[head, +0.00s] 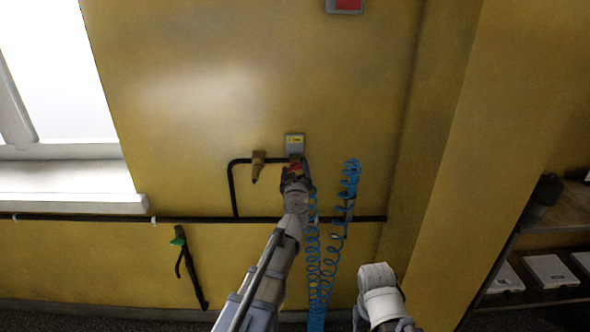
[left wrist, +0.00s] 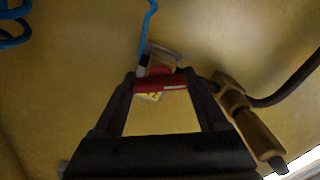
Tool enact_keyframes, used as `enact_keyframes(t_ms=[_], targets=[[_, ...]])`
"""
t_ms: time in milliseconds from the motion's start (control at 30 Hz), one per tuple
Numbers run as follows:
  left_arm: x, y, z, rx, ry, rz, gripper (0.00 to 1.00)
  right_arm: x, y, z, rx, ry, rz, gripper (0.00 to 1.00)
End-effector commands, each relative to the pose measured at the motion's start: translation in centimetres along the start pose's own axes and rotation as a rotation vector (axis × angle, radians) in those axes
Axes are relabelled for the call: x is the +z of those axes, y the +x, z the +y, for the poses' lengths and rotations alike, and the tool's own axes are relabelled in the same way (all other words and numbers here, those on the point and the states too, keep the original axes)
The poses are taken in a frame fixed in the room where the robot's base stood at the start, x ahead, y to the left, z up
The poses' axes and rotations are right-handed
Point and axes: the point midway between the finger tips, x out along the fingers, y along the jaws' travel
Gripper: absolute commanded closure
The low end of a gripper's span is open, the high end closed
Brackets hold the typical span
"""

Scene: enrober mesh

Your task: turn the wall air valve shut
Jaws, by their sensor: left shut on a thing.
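The air valve's red handle (left wrist: 160,82) lies crosswise between the fingertips of my left gripper (left wrist: 160,78), which is shut on it. A little red of the handle (head: 296,167) shows there; the gripper hides most of the valve body. My right arm shows at the lower right, but its gripper does not.
A brass fitting (head: 257,166) on the black pipe is left of the valve; it also shows in the left wrist view (left wrist: 250,118). Coiled blue hoses (head: 335,230) hang just right of my left arm. A green-topped black object (head: 188,262) hangs lower left. Shelves (head: 545,285) stand at right.

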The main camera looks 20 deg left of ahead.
Motion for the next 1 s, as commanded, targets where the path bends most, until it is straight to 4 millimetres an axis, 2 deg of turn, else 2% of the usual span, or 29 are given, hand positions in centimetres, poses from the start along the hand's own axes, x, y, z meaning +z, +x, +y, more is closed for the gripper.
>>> enact_keyframes(t_ms=[700, 1000], targets=[[0.02, 0.00, -0.11, -0.001, -0.680, 0.000, 0.81, 0.00, 0.06, -0.01, 0.000, 0.000, 0.000, 0.33], [0.04, -0.01, -0.14, -0.001, -0.915, 0.000, 0.81, -0.01, 0.09, -0.01, 0.000, 0.000, 0.000, 0.33]])
